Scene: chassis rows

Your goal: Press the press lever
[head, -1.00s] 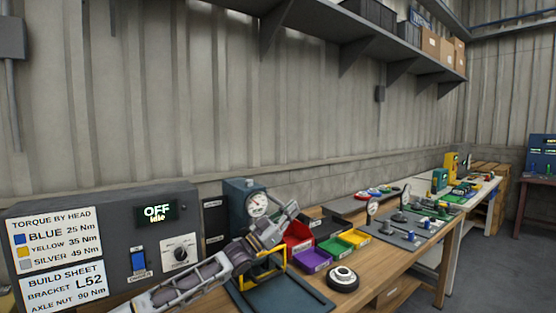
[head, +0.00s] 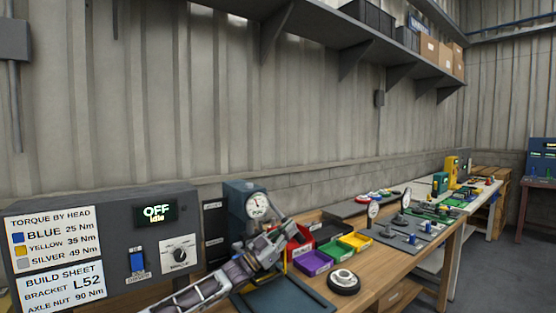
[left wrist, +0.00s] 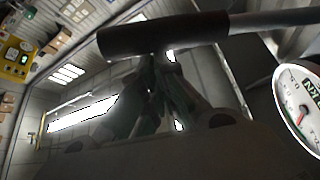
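The press (head: 240,205) is a dark blue upright housing with a round white gauge (head: 257,206), standing behind a dark blue base plate (head: 285,297). My left gripper (head: 285,238) is in front of the press, over the base plate, and hides part of it. In the left wrist view the press lever (left wrist: 165,37) is a dark, thick handle on a grey rod, crossing the top. The fingers of my left gripper (left wrist: 158,62) converge close to its underside and look shut; contact cannot be told. The gauge edge also shows at the right there. My right gripper is not in view.
A grey control box (head: 100,245) reading OFF stands left of the press. Red, purple, green and yellow bins (head: 313,262) and a round black part (head: 344,281) lie to the right on the wooden bench (head: 395,277). A shelf hangs above.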

